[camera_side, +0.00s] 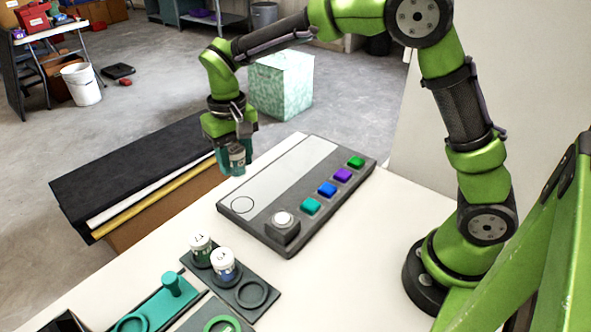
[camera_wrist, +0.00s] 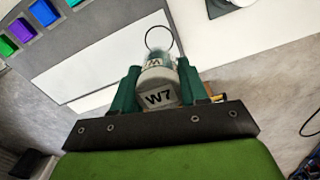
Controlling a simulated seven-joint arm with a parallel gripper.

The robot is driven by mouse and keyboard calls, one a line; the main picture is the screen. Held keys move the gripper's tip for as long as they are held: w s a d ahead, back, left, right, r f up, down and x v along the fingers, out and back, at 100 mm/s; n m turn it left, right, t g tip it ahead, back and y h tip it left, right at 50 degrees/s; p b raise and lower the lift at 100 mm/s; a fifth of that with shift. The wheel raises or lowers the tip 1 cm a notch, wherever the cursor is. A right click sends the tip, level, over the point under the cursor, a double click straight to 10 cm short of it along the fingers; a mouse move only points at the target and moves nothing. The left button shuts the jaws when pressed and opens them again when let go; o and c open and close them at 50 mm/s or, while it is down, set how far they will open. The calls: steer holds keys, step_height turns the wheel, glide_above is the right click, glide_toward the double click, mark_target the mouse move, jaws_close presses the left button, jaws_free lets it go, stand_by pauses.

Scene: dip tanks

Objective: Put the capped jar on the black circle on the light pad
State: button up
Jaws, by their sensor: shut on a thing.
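My gripper (camera_side: 231,160) is shut on a jar (camera_side: 237,158) and holds it in the air near the left end of the panel. In the wrist view the jar (camera_wrist: 157,88) sits between the two green fingers of my gripper (camera_wrist: 157,80), with "W7" on the face toward the camera. The light pad (camera_side: 290,168) is a pale strip on the dark grey panel. The black circle (camera_side: 233,206) is a thin outline at the pad's near left end. In the wrist view the circle (camera_wrist: 147,34) shows just beyond the jar, its lower part hidden.
The panel carries several coloured buttons (camera_side: 327,189) and a grey block with a round white knob (camera_side: 283,220). Two white-capped jars (camera_side: 201,245) (camera_side: 223,262) stand in a dark rack (camera_side: 262,279) with an empty ring. A teal fixture (camera_side: 158,303) is at the front left.

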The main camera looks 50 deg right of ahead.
steer(key=shift+w+d+f, duration=0.2)
steer(key=shift+w+d, duration=0.05)
steer(key=shift+w, duration=0.1)
step_height(320, 180, down, 9)
steer(key=shift+f, duration=0.2)
steer(key=shift+f, duration=0.15)
steer(key=o, duration=1.1)
steer(key=shift+c, duration=0.2)
